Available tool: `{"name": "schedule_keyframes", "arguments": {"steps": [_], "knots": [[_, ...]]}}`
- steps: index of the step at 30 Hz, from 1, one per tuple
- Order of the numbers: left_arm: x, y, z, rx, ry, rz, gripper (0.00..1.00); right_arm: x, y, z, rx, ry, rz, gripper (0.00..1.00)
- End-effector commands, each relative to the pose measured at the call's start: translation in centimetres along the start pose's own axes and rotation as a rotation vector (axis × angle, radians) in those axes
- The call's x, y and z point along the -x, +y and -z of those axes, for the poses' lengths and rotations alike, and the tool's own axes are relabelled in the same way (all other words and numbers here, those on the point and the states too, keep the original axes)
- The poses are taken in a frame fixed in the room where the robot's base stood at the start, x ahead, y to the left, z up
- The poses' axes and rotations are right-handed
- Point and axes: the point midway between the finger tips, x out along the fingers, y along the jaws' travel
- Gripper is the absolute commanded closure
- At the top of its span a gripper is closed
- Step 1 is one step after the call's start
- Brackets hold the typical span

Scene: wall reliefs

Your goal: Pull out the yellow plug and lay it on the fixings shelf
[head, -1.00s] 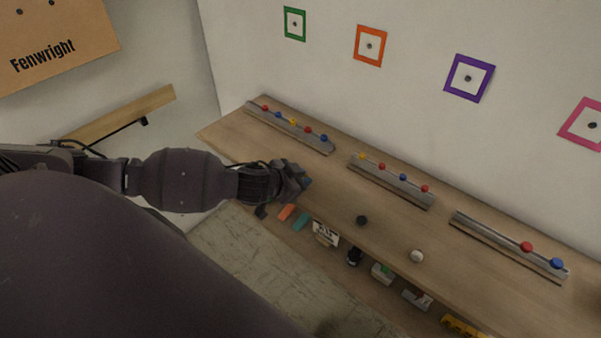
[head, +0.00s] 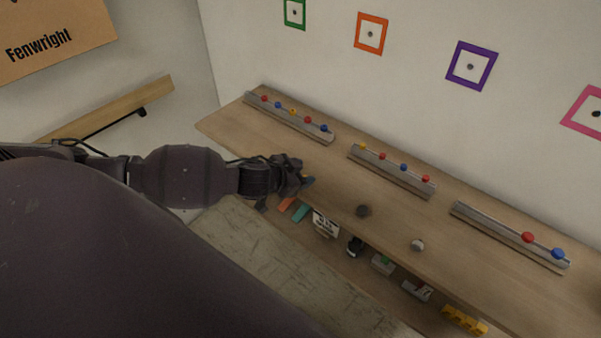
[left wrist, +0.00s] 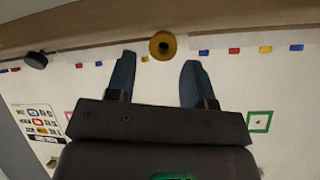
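The yellow plug (left wrist: 162,45) shows in the left wrist view as a round yellow knob with a dark centre, just past and between the fingertips. In the head view my left gripper (head: 302,178) hides it, over the front part of the wooden upper shelf (head: 330,185). The left gripper's blue fingers (left wrist: 156,75) are apart, with nothing between them. A lower shelf (head: 345,262) with small goods runs beneath; I cannot tell which shelf is the fixings shelf. My right gripper is not in view.
A black knob (head: 363,211) and a white knob (head: 417,246) stand on the upper shelf. Grey rails with coloured balls (head: 290,118) lie behind them. The lower shelf holds an orange block (head: 287,204), a teal block (head: 301,213), a white sign (head: 325,224) and a yellow piece (head: 464,319).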

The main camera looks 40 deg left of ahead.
Motion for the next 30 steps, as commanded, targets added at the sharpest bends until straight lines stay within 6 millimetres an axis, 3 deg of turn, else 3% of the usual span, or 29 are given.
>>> {"name": "schedule_keyframes", "arguments": {"steps": [8, 21, 30], "knots": [[0.7, 0.0, -0.1, 0.001, -0.001, 0.000, 0.52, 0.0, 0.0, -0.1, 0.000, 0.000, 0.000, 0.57], [7.7, 0.0, -0.1, 0.000, -0.002, -0.001, 0.52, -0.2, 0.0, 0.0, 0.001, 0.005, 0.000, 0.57], [10.4, 0.0, -0.1, 0.000, -0.001, 0.000, 0.52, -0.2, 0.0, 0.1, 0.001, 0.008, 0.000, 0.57]]}}
